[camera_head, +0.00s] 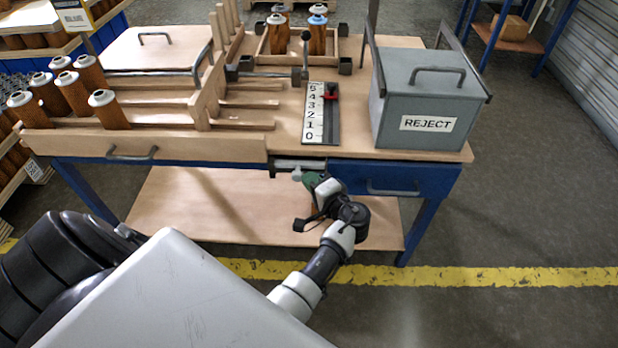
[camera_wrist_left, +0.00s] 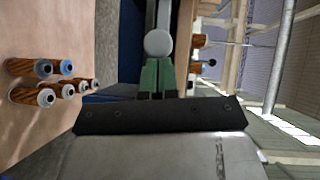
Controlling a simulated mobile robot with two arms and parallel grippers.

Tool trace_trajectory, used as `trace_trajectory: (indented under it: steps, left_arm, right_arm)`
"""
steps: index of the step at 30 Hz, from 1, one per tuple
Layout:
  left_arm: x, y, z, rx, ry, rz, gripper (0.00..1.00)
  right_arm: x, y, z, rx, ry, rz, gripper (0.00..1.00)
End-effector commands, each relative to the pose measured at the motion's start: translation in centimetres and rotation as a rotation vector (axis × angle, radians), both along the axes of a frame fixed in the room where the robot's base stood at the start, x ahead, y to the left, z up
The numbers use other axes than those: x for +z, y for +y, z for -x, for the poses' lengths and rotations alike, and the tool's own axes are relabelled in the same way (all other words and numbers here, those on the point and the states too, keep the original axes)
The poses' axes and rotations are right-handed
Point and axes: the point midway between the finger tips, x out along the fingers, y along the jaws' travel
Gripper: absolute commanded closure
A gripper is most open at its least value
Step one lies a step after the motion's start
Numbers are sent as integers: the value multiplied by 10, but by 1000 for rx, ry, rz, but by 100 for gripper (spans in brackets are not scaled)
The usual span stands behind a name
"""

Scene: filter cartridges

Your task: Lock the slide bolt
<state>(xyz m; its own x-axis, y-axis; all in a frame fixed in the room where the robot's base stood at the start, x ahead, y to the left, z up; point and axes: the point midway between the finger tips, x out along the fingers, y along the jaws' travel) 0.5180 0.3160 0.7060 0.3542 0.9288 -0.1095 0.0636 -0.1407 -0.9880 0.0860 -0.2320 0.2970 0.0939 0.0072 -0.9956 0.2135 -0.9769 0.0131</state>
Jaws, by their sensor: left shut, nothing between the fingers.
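The slide bolt (camera_head: 298,164) is a grey metal piece under the bench top's front edge, beside the blue drawer. Its round pale knob (camera_head: 297,174) also shows large in the left wrist view (camera_wrist_left: 158,43). My left gripper (camera_head: 309,179) is at the bench front, just beside the knob. Its green fingers (camera_wrist_left: 157,70) are shut and empty, with their tips close to the knob. I cannot tell whether they touch it. The gripper partly hides the area around the bolt. My right gripper is in neither view.
The blue drawer (camera_head: 395,178) has a handle at the right. Above it stand the grey reject box (camera_head: 430,100) and a numbered scale board (camera_head: 321,115). Several brown cartridges (camera_head: 106,108) stand at the left. A lower wooden shelf (camera_head: 220,205) lies beneath the bench.

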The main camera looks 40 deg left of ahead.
Motion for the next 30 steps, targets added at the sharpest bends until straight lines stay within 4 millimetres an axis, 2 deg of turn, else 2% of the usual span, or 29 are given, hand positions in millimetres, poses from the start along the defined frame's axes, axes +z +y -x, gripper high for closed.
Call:
trace_trajectory:
  steps: [7,12,16,26,30]
  left_arm:
    - [0,4,2,1,2,-1,100]
    - [1,27,17,5,3,-3,100]
    - [1,41,25,1,0,-2,100]
    - [0,43,25,4,0,-2,100]
    - [1,46,23,3,-2,-2,100]
  right_arm:
    - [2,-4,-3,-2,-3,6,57]
    - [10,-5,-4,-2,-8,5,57]
    - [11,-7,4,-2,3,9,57]
    - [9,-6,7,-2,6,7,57]
    - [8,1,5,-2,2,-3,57]
